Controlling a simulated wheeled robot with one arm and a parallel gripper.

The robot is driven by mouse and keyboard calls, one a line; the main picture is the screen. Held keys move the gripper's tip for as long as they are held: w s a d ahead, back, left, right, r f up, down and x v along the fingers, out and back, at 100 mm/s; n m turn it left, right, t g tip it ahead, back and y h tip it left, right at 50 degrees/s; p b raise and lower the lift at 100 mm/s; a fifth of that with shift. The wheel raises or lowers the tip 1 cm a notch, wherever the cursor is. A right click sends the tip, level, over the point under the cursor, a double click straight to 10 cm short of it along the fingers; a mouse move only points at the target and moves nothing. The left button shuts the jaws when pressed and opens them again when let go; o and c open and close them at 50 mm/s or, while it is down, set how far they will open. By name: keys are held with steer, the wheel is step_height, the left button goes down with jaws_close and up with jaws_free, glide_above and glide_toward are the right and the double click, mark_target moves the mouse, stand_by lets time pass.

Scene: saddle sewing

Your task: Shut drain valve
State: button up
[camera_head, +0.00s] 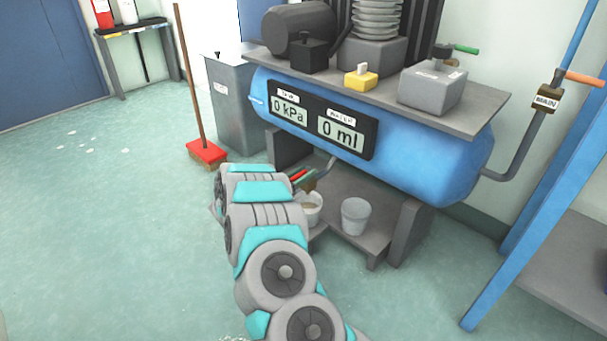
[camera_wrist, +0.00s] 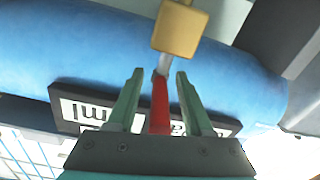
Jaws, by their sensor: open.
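The drain valve has a brass body (camera_wrist: 180,28) and a red lever (camera_wrist: 159,105) in the wrist view. It sits at the end of a pipe under the blue tank (camera_head: 400,150). My gripper (camera_wrist: 160,74) is open, with one finger on each side of the red lever, which lies lengthwise between them. In the wrist view there are gaps between the lever and the fingers, and the lever's lower end is hidden by the gripper's body. In the head view, the red lever (camera_head: 299,175) shows small beyond my arm, which hides part of the valve.
A grey bucket (camera_head: 355,216) stands on the low shelf, beside another bucket (camera_head: 312,208) under the valve. The tank's display (camera_head: 318,120) reads 0 kPa and 0 ml. A red broom (camera_head: 206,151) and grey bin (camera_head: 236,105) stand left. Open floor lies to the left.

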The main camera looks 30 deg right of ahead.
jaws_close()
stand_by(0.3)
stand_by(1.1)
